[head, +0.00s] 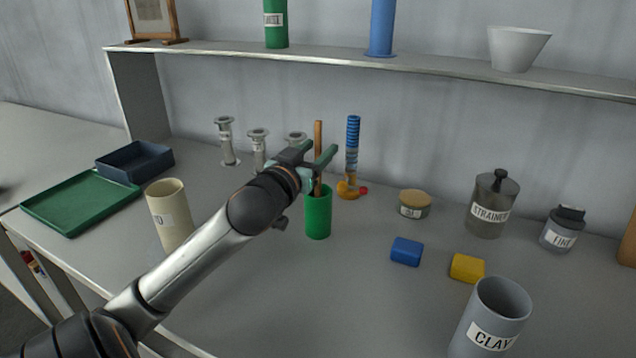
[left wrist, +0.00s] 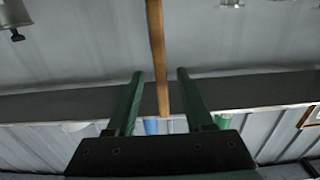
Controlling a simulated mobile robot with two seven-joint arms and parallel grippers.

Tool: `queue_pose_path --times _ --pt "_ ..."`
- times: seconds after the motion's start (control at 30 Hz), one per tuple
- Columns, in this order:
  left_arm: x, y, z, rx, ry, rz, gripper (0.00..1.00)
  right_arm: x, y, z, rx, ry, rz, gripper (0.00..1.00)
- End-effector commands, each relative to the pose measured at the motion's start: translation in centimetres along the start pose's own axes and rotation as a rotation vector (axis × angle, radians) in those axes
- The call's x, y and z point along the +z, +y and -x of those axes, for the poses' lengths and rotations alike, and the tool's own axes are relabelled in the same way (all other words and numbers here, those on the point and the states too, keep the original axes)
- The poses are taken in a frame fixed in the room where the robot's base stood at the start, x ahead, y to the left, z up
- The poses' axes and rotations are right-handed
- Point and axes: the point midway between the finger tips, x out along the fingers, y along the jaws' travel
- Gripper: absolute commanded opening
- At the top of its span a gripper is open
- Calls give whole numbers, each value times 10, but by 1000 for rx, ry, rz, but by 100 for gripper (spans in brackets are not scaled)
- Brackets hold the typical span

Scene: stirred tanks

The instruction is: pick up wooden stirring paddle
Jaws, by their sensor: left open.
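The wooden stirring paddle (head: 318,136) stands nearly upright in a green cylindrical container (head: 318,214) on the bench. Its lower end is hidden inside the container. My left gripper (head: 321,149) is open at the paddle's shaft, above the container's rim. In the head view the shaft shows between the two green fingers. In the left wrist view the paddle (left wrist: 157,55) also runs between the open fingers (left wrist: 160,72), and neither finger visibly touches it. My right gripper is in neither view.
A cream cylinder (head: 168,215) stands left of my left arm, with green (head: 80,204) and dark blue (head: 135,161) trays beyond. A blue-and-orange stacked column (head: 352,145) stands close behind the container. Blue (head: 407,251) and yellow (head: 467,268) blocks lie to the right.

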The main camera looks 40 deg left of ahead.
Motion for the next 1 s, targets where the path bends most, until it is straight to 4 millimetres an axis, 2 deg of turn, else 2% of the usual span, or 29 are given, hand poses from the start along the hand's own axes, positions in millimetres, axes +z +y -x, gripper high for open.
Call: queue_pose_path --times 0.1,0.23,0.57,1.0 --pt "-2 -3 -18 -2 1 -2 52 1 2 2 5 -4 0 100" --pt "-1 -2 -33 -1 1 0 52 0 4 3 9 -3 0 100" --pt "0 -2 -40 -1 0 0 52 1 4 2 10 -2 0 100" --pt "0 -2 -39 0 0 0 5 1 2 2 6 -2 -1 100"
